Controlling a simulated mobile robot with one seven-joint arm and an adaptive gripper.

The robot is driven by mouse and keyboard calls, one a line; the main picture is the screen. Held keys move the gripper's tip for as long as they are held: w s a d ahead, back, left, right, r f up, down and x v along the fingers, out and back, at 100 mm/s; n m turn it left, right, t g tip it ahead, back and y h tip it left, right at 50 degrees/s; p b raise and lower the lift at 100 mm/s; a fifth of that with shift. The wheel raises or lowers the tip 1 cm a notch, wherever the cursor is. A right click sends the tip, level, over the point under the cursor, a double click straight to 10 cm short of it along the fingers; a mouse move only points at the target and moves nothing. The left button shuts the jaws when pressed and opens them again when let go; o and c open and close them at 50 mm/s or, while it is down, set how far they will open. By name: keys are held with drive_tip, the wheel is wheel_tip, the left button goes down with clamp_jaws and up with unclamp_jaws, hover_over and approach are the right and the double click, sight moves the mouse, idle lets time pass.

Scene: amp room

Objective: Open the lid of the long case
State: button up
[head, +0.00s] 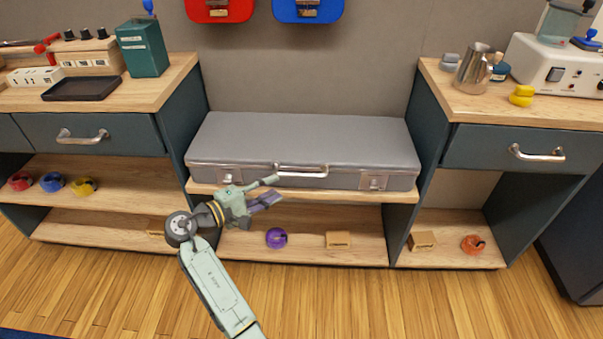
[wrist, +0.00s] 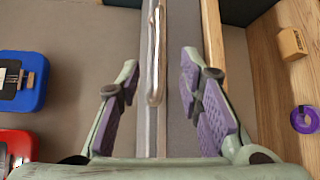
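The long grey case (head: 300,140) lies shut on the middle shelf between two dark cabinets. Its front has a silver bar handle (head: 301,171), with a latch at the left (head: 228,178) and another at the right (head: 373,182). My gripper (head: 274,190) is in front of the case's front face, left of the handle. The case's front edge and handle (wrist: 156,55) show beyond, between the fingers. I cannot tell whether any finger touches the case.
Cabinets with drawers flank the case closely. A black tray (head: 82,88) and a green box (head: 142,46) stand on the left top. A metal pitcher (head: 474,68) stands on the right top. A purple roll (head: 276,238) and wooden block (head: 338,240) lie on the lower shelf.

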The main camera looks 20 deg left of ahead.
sight(299, 175)
drive_tip(key=p+x, duration=0.1)
drive_tip(key=x, duration=0.9)
drive_tip(key=shift+w, duration=0.1)
drive_tip(key=shift+c, duration=0.2)
clamp_jaws()
idle(0.4)
